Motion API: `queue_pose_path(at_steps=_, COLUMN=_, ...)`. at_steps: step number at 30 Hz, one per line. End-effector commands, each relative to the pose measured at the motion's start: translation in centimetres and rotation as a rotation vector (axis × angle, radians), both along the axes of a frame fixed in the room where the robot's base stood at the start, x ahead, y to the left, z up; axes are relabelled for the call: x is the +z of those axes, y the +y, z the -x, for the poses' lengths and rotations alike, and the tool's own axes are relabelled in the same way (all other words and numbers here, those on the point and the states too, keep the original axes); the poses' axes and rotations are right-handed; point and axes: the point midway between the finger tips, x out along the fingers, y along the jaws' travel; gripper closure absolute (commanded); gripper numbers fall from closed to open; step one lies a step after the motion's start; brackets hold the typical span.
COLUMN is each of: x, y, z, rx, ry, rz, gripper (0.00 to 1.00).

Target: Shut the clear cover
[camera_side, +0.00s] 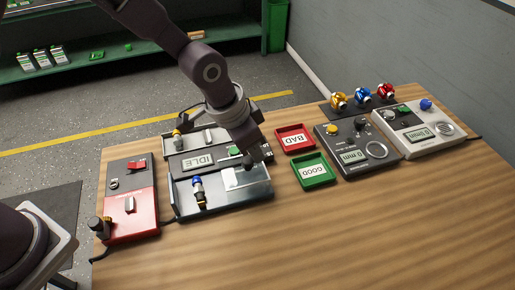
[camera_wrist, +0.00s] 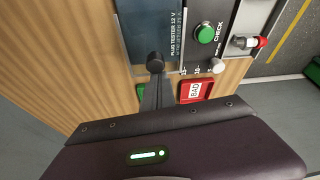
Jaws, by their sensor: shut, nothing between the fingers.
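The plug tester (camera_side: 210,163) lies on the wooden bench, with a display reading IDLE. Its clear cover (camera_wrist: 143,30) shows in the wrist view as a bluish see-through panel with printed text beneath it. In the side view the cover is hard to make out over the front tray (camera_side: 225,203); I cannot tell its exact angle. A black round knob (camera_wrist: 155,62) is at the panel's near edge. My gripper (camera_wrist: 157,84) is shut and empty, its fingertips at or just short of this knob; contact is unclear. My gripper (camera_side: 251,159) also shows over the tester's right side.
A red BAD tray (camera_side: 294,138) and a green GOOD tray (camera_side: 314,171) stand right of the tester. A red box (camera_side: 130,200) is on its left. Two meters (camera_side: 356,148) and colored fittings (camera_side: 362,94) are farther right. The bench front (camera_side: 330,240) is clear.

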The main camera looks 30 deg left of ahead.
Motion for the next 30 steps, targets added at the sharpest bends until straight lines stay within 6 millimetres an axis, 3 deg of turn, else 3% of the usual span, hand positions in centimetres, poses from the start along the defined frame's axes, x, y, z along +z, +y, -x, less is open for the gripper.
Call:
queue_pose_path(at_steps=9, x=0.0, y=5.4, z=5.2, rx=0.004, ry=0.003, rz=-0.002, gripper=1.0)
queue_pose_path(at_steps=14, x=0.0, y=7.4, z=7.2, rx=0.002, ry=0.003, rz=-0.003, gripper=1.0)
queue_pose_path(at_steps=30, x=-0.2, y=7.9, z=7.9, rx=0.001, ry=0.011, rz=-0.007, gripper=1.0)
